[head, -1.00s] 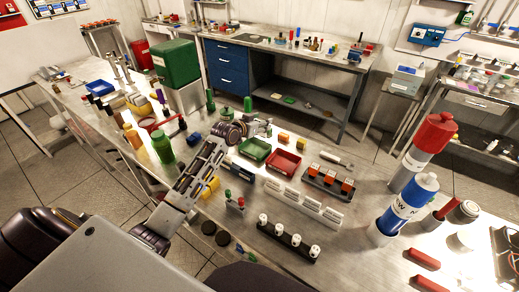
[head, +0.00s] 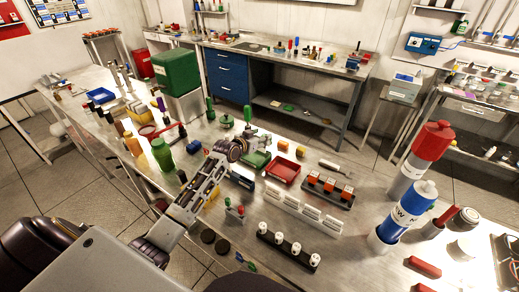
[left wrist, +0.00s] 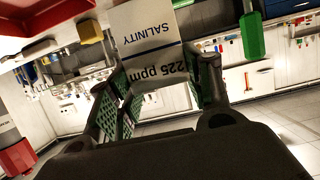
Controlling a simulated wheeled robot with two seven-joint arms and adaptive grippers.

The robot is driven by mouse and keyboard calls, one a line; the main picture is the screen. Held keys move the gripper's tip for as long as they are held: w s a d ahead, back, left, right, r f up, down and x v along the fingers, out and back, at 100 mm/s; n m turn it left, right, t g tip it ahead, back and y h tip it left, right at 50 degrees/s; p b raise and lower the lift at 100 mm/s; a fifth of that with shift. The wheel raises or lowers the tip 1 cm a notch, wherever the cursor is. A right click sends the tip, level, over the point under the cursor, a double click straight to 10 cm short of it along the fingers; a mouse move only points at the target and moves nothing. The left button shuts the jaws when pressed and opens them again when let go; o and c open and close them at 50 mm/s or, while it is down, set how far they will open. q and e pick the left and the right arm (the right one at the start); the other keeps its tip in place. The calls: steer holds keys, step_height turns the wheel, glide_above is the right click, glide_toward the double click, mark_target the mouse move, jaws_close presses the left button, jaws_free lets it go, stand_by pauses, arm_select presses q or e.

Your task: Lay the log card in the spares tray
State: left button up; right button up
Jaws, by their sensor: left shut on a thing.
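The log card (left wrist: 148,32), white with "SALINITY 225 ppm" upside down, is between the fingers of my left gripper (left wrist: 158,97), which is shut on it in the left wrist view. In the head view my left gripper (head: 252,143) is above and partly in front of a green tray (head: 262,161); the card is not clear there. A red tray (head: 283,171) stands just right of the green one. No label shows which is the spares tray. My right gripper is not in view.
A white rack (head: 300,210) and a black holder with white knobs (head: 288,246) stand nearer on the bench. A holder with orange blocks (head: 328,188) is to the right. A green bottle (head: 162,155) stands left of my arm.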

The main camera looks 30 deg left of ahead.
arm_select(q)
steer(key=shift+f, duration=1.1)
steer(key=shift+f, duration=1.9)
steer(key=shift+f, duration=0.15)
steer(key=o, duration=0.9)
steer(key=shift+r, duration=0.25)
